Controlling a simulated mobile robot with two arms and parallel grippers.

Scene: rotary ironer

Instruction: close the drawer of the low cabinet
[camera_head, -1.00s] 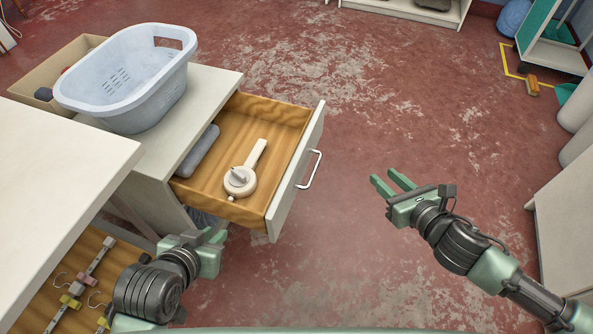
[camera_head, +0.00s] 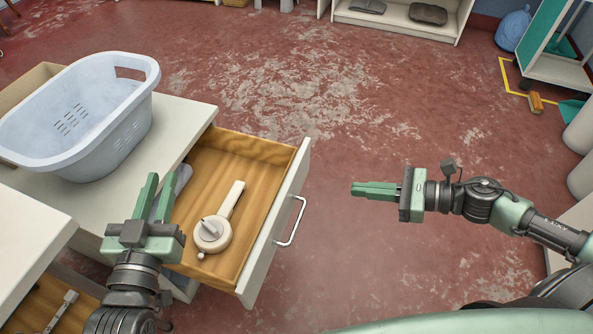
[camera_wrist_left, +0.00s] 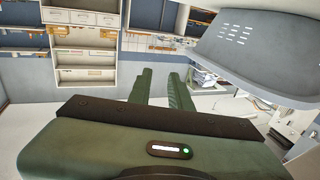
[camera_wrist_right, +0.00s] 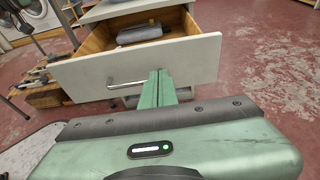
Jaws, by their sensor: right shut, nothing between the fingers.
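The low cabinet (camera_head: 180,124) stands at the left in the head view with its drawer (camera_head: 268,232) pulled open to the right. The drawer has a white front with a metal handle (camera_head: 291,222). A cream round device with a handle (camera_head: 213,232) and a grey object lie inside. My right gripper (camera_head: 354,189) is shut and empty, right of the drawer front and apart from it in the head view. In the right wrist view the drawer front (camera_wrist_right: 190,60) is ahead of its fingers. My left gripper (camera_head: 150,190) is open and empty, its fingers pointing up near the cabinet's front side.
A pale blue laundry basket (camera_head: 80,115) stands on the cabinet top. A white table (camera_head: 30,232) is at the lower left, near my left arm. The red floor right of the drawer is clear. White shelves (camera_head: 400,18) stand at the back.

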